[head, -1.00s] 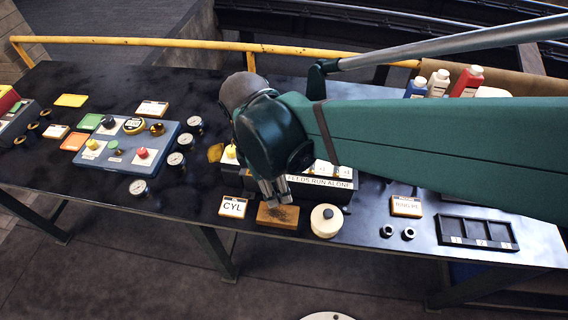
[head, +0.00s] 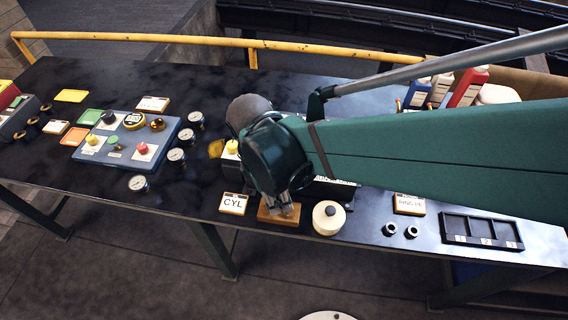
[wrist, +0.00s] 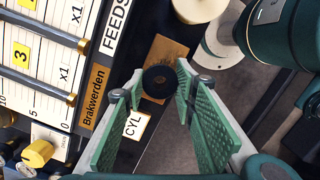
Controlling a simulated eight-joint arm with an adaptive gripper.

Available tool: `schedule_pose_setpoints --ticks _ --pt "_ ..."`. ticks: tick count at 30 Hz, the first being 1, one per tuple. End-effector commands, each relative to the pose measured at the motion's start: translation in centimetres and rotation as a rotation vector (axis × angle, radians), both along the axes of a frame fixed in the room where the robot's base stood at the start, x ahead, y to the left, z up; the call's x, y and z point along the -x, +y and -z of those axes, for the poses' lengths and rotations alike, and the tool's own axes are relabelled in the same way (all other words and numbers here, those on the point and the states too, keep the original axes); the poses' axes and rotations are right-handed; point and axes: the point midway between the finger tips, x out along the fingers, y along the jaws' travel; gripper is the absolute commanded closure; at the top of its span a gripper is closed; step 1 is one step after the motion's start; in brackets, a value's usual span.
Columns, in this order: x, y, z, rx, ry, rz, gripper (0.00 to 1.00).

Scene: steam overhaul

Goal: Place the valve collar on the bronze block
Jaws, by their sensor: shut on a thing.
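The valve collar (wrist: 160,82) is a dark round disc with a small hole in its middle, between my fingertips in the wrist view. My gripper (wrist: 157,84) is shut on it. The bronze block (wrist: 164,52) is a brown rectangle right by the collar, which overlaps its near end in that view. In the head view my gripper (head: 284,206) is low over the bronze block (head: 268,217); the collar cannot be made out there. Whether the collar touches the block I cannot tell.
A CYL card (head: 233,203) lies left of the block and a cream round pot with a dark knob (head: 327,220) stands close on its right. Two small dark rings (head: 400,231) and a black tray (head: 482,232) are farther right. A labelled panel (wrist: 50,60) stands beside the block.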

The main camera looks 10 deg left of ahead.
Motion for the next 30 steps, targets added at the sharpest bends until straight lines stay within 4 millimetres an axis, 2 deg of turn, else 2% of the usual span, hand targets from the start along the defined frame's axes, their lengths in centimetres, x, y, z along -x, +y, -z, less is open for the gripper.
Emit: schedule_pose_setpoints --ticks 6,9,25,26,28,30 --pt "0.0 0.0 2.6 0.000 0.000 0.000 0.87" --pt "0.0 0.0 3.3 0.000 0.000 0.000 0.87" --pt "0.0 0.0 3.8 0.000 0.000 0.000 0.87" --pt "0.0 0.0 3.8 0.000 0.000 0.000 0.68" --pt "0.0 0.0 3.7 0.000 0.000 0.000 0.59" --pt "0.0 0.0 3.7 0.000 0.000 0.000 0.57"
